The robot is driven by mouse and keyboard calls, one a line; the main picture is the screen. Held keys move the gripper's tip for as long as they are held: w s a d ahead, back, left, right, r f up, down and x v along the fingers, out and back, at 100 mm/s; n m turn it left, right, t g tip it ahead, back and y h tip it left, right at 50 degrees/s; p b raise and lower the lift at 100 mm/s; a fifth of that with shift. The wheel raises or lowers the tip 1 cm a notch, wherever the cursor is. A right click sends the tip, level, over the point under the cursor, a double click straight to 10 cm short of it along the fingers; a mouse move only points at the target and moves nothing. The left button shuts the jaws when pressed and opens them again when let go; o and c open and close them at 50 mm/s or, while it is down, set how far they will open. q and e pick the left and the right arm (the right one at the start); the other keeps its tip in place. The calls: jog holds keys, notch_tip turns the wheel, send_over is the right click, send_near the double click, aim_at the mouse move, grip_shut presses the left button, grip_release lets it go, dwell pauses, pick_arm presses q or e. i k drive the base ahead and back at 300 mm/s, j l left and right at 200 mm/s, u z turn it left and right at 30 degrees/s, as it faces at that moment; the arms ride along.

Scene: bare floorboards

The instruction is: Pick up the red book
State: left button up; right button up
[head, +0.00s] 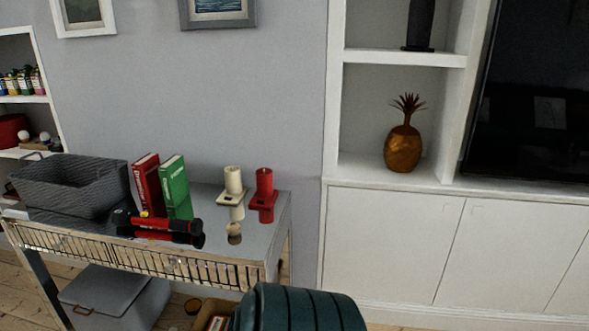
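The red book (147,184) stands upright on the mirrored side table, between a grey basket and a green book. The green book (174,186) stands close beside it on the right. A red and black tool, perhaps a flashlight (160,224), lies in front of both books and hides the foot of the red one. Neither of my grippers is in the head view.
The table (262,232) also holds the dark grey basket (68,185), a cream candle holder (234,187) and a red candle holder (265,190). A grey lidded box (117,291) stands below. A dark green rounded object (300,308) is at the bottom, before the table's right end.

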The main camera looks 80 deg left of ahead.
aim_at(145, 171)
jog(key=u, duration=3.65)
